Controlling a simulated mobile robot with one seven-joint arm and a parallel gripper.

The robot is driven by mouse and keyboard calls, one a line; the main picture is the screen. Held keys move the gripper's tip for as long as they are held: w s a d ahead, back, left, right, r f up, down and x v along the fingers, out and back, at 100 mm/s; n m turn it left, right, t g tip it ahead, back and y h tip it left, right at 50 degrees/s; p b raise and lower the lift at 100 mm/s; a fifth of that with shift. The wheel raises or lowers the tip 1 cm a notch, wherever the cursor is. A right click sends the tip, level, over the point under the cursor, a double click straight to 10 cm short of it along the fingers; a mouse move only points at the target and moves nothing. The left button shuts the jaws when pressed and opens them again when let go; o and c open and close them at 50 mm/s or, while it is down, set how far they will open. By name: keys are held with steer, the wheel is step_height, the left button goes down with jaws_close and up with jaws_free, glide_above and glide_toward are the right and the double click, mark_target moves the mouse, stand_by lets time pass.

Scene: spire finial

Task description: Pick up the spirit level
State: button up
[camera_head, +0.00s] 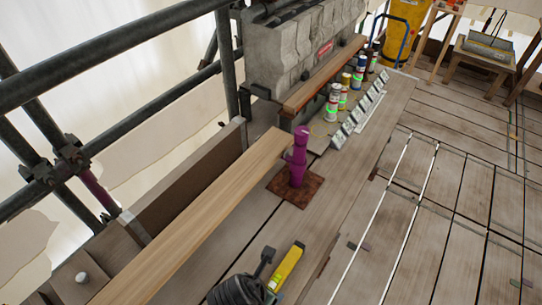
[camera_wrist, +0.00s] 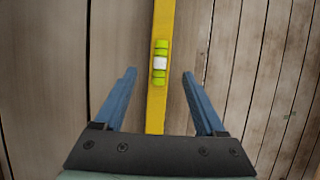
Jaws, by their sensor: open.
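The spirit level is a long yellow bar with a green and white vial. In the wrist view the spirit level (camera_wrist: 161,95) runs lengthwise between the two blue fingers of my gripper (camera_wrist: 159,73). The fingers are open, with a visible gap on each side of the bar. The near end of the level is hidden behind the gripper's dark palm plate. In the head view the level (camera_head: 288,264) shows at the bottom centre on the planks, beside a dark ribbed shape (camera_head: 236,290). I cannot tell the height of the fingers above the level.
A purple finial-like piece (camera_head: 297,160) stands on a brown square plate (camera_head: 304,198). A long light plank (camera_head: 205,215) lies to its left, with scaffold tubes (camera_head: 110,45) beyond. Several cans (camera_head: 333,100) stand farther back. Open decking (camera_head: 450,220) lies to the right.

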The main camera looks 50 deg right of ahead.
mark_target(272, 286)
steer(key=shift+x, duration=3)
steer(key=shift+d, duration=0.1)
steer(key=shift+c, duration=0.3)
jaws_close()
